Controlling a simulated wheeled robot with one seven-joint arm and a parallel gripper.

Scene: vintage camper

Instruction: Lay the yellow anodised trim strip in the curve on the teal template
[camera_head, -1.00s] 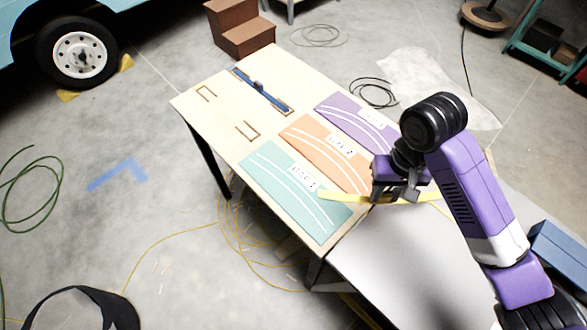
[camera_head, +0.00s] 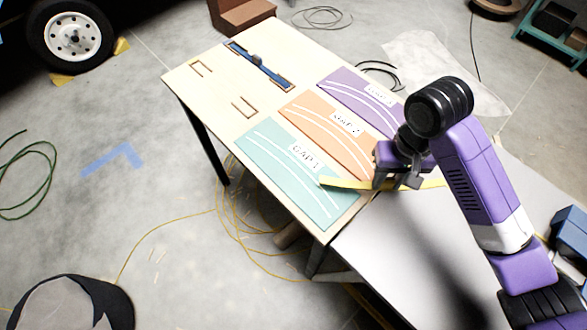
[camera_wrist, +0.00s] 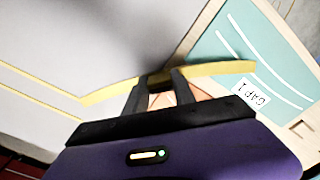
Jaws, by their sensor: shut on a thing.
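My gripper (camera_head: 400,183) is shut on the yellow trim strip (camera_head: 345,184) near its middle and holds it above the table's right edge. The strip is long, thin and slightly bowed. Its left end reaches over the lower right part of the teal template (camera_head: 270,150), and its right end passes behind my arm. The teal template bears a white curved band and a label. In the wrist view my gripper (camera_wrist: 160,80) has the strip (camera_wrist: 110,91) across its fingers, with one end over the teal template (camera_wrist: 210,50). I cannot tell whether the strip touches the template.
An orange template (camera_head: 312,122) and a purple template (camera_head: 345,87) lie beyond the teal one. A blue bar tool (camera_head: 258,64) and small wooden brackets (camera_head: 243,107) lie on the wooden table (camera_head: 215,95). A grey surface (camera_head: 385,255) adjoins it at the right.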

